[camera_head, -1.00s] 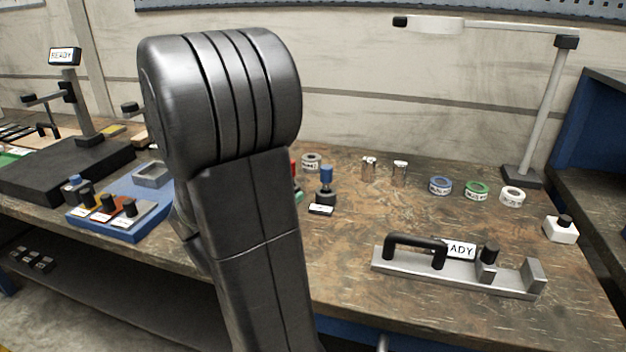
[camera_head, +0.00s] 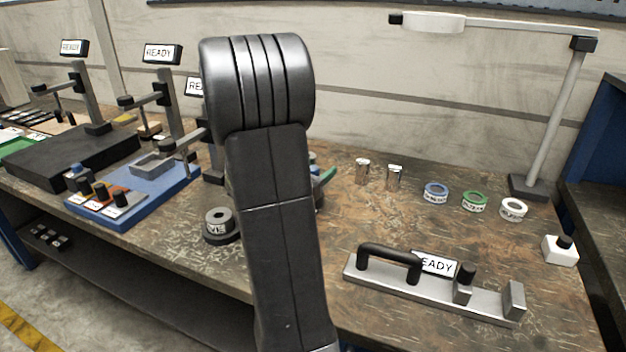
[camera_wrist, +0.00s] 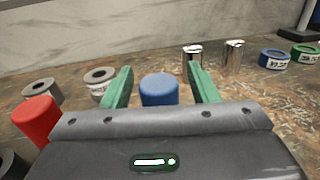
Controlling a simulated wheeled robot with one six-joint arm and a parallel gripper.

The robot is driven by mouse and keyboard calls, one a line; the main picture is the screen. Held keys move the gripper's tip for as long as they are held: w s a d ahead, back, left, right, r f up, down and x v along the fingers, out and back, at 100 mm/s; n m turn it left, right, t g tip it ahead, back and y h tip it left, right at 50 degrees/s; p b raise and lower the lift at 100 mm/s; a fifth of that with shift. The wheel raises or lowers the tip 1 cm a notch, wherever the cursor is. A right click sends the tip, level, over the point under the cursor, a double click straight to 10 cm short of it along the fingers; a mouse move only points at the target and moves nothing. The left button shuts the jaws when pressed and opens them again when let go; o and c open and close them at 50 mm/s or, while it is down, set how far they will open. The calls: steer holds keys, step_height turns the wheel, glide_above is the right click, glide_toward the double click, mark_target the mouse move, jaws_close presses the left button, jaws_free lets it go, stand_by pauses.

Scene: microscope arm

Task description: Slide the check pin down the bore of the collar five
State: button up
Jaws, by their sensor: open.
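My gripper (camera_wrist: 161,76) is open, its green fingers on either side of a blue cylindrical top (camera_wrist: 160,90) in the wrist view, with gaps at both sides. This may be the check pin's handle; its lower part is hidden by my gripper. In the head view my arm hides most of my gripper; a bit of green finger (camera_head: 325,177) shows. A grey collar (camera_head: 219,220) with a partly readable label sits on a dark round base left of my arm. Two grey collars, one at the left (camera_wrist: 41,91) and one nearer the middle (camera_wrist: 100,80), show in the wrist view; I cannot read a five.
A red cylinder (camera_wrist: 35,120) stands left of my gripper. Two metal cylinders (camera_head: 362,171) and blue, green and white rings (camera_head: 474,201) stand at the back right. A handled metal fixture (camera_head: 430,285) lies in front. A blue tray (camera_head: 130,205) and stands are at left.

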jaws_close()
steer(key=shift+r, duration=0.15)
